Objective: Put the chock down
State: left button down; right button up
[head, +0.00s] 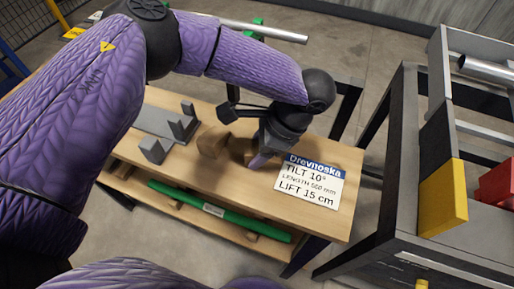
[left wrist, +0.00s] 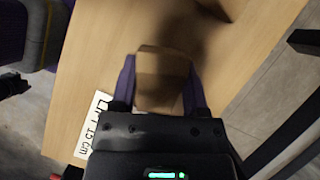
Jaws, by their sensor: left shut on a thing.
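My left gripper (head: 254,158) is over the right part of the wooden bench top and is shut on a brown wooden chock (head: 238,147). In the left wrist view the chock (left wrist: 162,82) sits between the two purple fingers of the gripper (left wrist: 160,80). It is close to the bench top; I cannot tell whether it touches it. A second brown wooden block (head: 213,142) stands on the bench just left of the held one. Part of a brown block also shows at the top edge of the left wrist view (left wrist: 218,7). My right gripper is not in view.
A Drevnoska sign (head: 310,182) lies on the bench (head: 325,222) right of the gripper. A grey bracket plate (head: 160,122) with upright tabs is at left. A green bar (head: 220,211) lies on the lower shelf. A dark metal stand with a yellow block (head: 443,198) is at right.

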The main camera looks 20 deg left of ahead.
pick_arm(q)
jog(key=shift+c, duration=0.5)
grip_release()
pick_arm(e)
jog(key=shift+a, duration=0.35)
pick_arm(q)
jog(key=shift+r, duration=0.25)
jog(key=p+v, duration=0.4)
jog(key=v, duration=0.7)
jog(key=shift+d+r, duration=0.15)
jog(key=shift+r, duration=0.1)
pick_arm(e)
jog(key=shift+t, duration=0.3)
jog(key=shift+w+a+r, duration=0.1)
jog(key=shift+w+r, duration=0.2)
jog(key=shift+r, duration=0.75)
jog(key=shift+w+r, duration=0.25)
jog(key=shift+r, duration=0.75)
